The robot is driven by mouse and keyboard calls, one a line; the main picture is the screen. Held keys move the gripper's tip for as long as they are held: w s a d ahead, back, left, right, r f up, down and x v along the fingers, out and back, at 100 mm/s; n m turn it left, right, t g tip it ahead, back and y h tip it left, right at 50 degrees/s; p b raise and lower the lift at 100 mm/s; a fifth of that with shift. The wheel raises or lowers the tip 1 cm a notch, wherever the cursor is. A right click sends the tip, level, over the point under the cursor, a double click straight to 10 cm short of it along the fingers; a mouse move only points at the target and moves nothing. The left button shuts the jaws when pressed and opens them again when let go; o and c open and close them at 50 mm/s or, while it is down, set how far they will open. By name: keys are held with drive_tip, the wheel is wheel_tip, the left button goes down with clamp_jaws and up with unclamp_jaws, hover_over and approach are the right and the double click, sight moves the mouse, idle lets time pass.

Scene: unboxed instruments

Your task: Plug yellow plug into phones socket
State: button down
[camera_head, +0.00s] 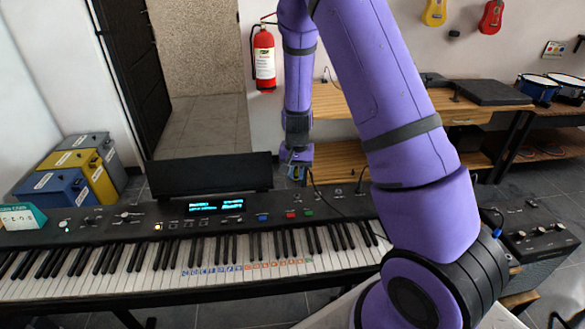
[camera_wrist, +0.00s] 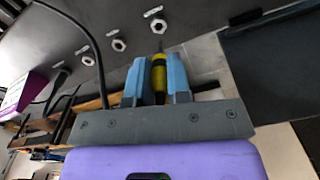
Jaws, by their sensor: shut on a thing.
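My gripper (camera_wrist: 157,72), with blue fingers, is shut on the yellow plug (camera_wrist: 158,78). The plug's dark tip points at the nearest round metal socket (camera_wrist: 158,25) on a dark panel, with a small gap between them in the picture. More sockets (camera_wrist: 118,45) (camera_wrist: 88,60) run down to the left. Small labels beside them are too small to read, so I cannot tell which is phones. In the head view my gripper (camera_head: 296,166) is behind the keyboard (camera_head: 200,217), near its back edge; the plug is not clear there.
A black cable (camera_wrist: 102,75) hangs left of my gripper in the wrist view. A dark music rest (camera_head: 208,172) stands on the keyboard's back left. A wooden bench (camera_head: 342,104) is behind, and a black box with knobs (camera_head: 535,228) is at right.

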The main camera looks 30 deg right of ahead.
hover_over(296, 198)
drive_tip(key=shift+w+d+f, duration=0.1)
drive_tip(key=shift+w+f, duration=0.05)
drive_tip(key=shift+f, duration=0.6)
drive_tip(key=shift+w+d+f, duration=0.1)
drive_tip(key=shift+d+f, duration=0.05)
drive_tip(key=shift+f, duration=0.65)
drive_tip(key=shift+w+d+f, duration=0.1)
drive_tip(key=shift+w+f, duration=0.05)
drive_tip(key=shift+f, duration=0.6)
drive_tip(key=shift+s+f, duration=0.1)
drive_tip(key=shift+f, duration=0.95)
idle(0.6)
drive_tip(key=c, duration=1)
unclamp_jaws()
wheel_tip(296, 198, up, 11)
drive_tip(key=shift+f, duration=0.1)
